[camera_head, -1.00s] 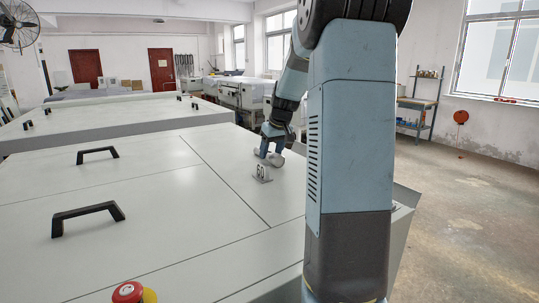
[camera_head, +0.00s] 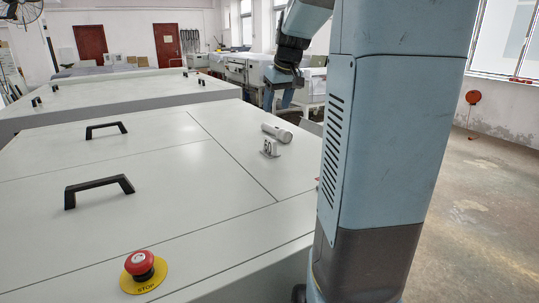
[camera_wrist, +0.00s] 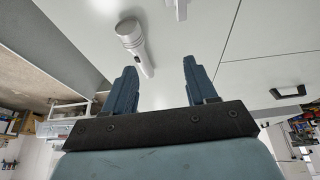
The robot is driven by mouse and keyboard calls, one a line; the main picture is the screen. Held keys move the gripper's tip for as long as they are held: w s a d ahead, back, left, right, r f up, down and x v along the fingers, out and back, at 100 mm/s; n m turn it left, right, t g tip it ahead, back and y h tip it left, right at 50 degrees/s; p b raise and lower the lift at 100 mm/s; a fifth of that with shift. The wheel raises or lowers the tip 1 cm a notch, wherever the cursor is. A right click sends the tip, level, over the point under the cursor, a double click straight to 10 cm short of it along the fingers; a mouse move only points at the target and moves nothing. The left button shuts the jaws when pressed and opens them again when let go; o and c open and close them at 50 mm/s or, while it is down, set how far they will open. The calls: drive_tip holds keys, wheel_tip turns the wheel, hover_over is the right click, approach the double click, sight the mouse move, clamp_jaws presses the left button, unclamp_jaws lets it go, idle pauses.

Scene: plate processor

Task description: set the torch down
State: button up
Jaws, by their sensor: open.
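The torch (camera_head: 276,132) is a light grey cylinder with a wider head. It lies on the white machine top (camera_head: 225,170), just behind a small grey stand or bracket (camera_head: 269,148). In the wrist view the torch (camera_wrist: 133,42) lies beyond the fingers, with clear space between. My gripper (camera_head: 279,103) is above and to the right of the torch in the head view, apart from it. In the wrist view its two blue fingers (camera_wrist: 160,82) are spread with nothing between them.
Black handles (camera_head: 98,188) stand up from the machine lids. A red stop button (camera_head: 140,263) on a yellow base sits at the front. Another white machine (camera_head: 120,108) stands behind. Open floor (camera_head: 490,210) lies to the right.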

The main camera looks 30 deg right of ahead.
drive_tip(key=shift+t, duration=0.6)
drive_tip(key=s+a+f, duration=0.2)
drive_tip(key=s+a, duration=0.3)
drive_tip(key=s, duration=0.3)
drive_tip(key=s+a+f, duration=0.2)
drive_tip(key=s+a, duration=0.4)
drive_tip(key=s, duration=0.2)
drive_tip(key=s+a+f, duration=0.2)
drive_tip(key=s+a, duration=0.4)
drive_tip(key=s, duration=0.3)
drive_tip(key=shift+s, duration=0.1)
drive_tip(key=shift+c, duration=0.5)
